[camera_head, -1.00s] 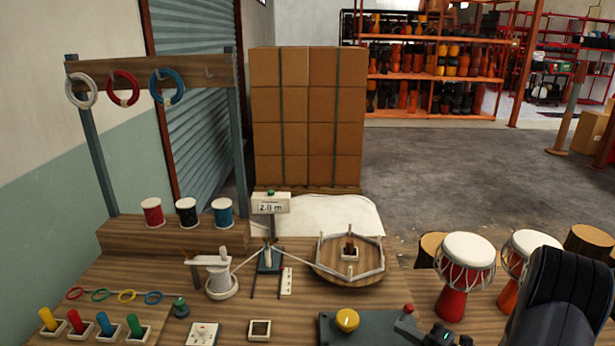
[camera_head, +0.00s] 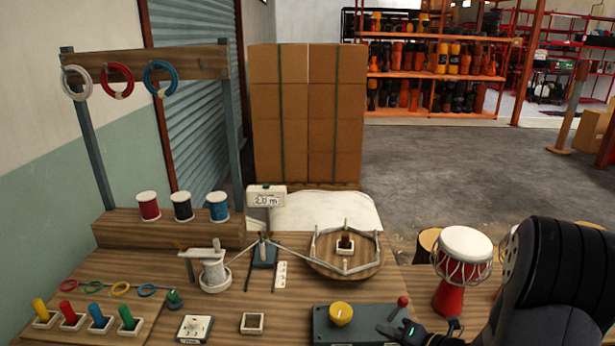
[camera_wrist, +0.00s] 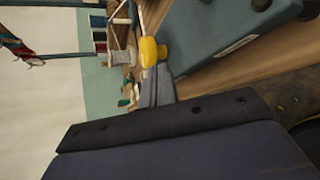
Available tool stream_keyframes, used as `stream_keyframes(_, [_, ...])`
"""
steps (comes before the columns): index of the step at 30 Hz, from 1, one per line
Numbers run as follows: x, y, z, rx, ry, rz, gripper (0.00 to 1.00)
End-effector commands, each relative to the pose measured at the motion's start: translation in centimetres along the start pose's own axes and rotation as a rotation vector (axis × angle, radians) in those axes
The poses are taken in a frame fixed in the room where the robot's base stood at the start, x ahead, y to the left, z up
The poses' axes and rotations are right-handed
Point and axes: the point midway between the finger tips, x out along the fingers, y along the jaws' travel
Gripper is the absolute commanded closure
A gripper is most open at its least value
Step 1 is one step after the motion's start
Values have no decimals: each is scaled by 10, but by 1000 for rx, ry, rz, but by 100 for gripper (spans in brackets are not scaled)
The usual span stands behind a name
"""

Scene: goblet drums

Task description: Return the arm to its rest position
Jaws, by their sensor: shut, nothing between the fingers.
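My gripper (camera_head: 384,328) is at the lower right of the bench in the head view, low beside the grey-blue box with the yellow knob (camera_head: 340,313). It is shut and empty. My dark arm rises at the right edge of that view and hides part of the floor and drums behind it. In the wrist view, my dark gripper fingers (camera_wrist: 158,88) point up toward the yellow knob (camera_wrist: 148,51). Whether they touch the box cannot be told.
A red goblet drum (camera_head: 450,292) stands right of my gripper, close to my arm. The box carries a red button (camera_head: 403,301). A round wooden tray (camera_head: 325,268) and a spool winder (camera_head: 214,272) stand behind. Coloured pegs and rings are at left.

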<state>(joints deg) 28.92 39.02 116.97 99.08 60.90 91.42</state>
Motion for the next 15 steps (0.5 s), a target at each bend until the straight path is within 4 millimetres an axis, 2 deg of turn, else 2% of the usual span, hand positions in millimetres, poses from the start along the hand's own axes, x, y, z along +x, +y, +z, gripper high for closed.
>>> stream_keyframes(6, [-14, 0, 0, 2, -1, 1, 100])
stream_keyframes(15, [-15, 0, 0, 2, 0, 2, 100])
